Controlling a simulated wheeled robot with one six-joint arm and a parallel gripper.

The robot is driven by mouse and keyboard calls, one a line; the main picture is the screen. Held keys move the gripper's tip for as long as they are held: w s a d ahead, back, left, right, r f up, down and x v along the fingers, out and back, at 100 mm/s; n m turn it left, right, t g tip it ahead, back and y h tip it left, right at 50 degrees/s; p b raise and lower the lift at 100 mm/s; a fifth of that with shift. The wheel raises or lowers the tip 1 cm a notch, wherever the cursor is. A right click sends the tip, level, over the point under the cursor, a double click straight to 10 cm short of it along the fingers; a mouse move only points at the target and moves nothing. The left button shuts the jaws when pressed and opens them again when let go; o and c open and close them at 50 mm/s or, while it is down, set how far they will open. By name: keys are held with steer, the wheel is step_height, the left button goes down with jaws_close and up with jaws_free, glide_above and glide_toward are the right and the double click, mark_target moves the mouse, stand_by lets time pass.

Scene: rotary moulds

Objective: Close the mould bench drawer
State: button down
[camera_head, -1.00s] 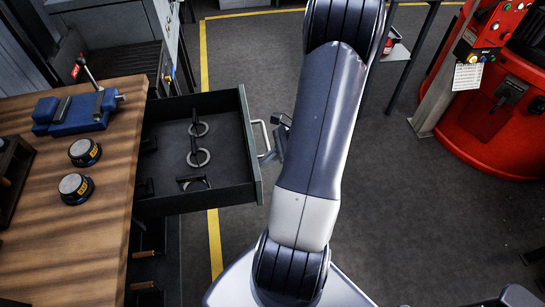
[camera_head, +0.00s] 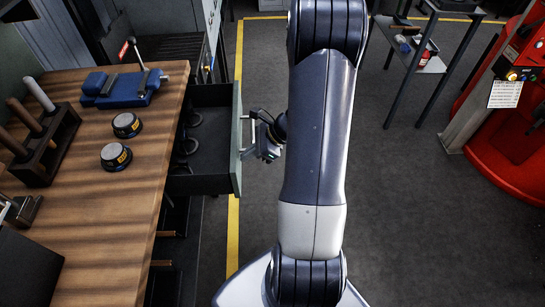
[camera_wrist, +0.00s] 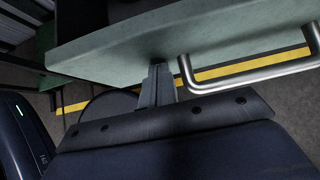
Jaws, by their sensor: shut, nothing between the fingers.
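The mould bench drawer (camera_head: 236,170) is partly open, sticking out from the right side of the wooden-topped bench (camera_head: 120,205). Its pale green front also shows in the wrist view (camera_wrist: 110,45), with the silver bar handle (camera_wrist: 250,75) to the right of my fingers. My gripper (camera_head: 247,153) is at the outer face of the drawer front, beside the handle (camera_head: 249,122). In the wrist view my fingers (camera_wrist: 156,80) are shut, empty, and reach the lower edge of the front; they appear to touch it. The drawer's contents are mostly shaded.
A blue vise (camera_head: 120,88), two round dark pucks (camera_head: 127,125) and a rack of handled tools (camera_head: 42,135) stand on the bench. A small table (camera_head: 430,65) and a red machine (camera_head: 505,150) are at the right. The floor between is clear.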

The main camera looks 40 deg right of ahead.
steer(key=b, duration=0.1)
glide_above(185, 170)
steer(key=shift+s+d, duration=0.4)
steer(key=shift+d, duration=0.05)
steer(key=shift+w+a+r, duration=0.1)
steer(key=shift+w+a, duration=0.2)
steer(key=shift+a, duration=0.1)
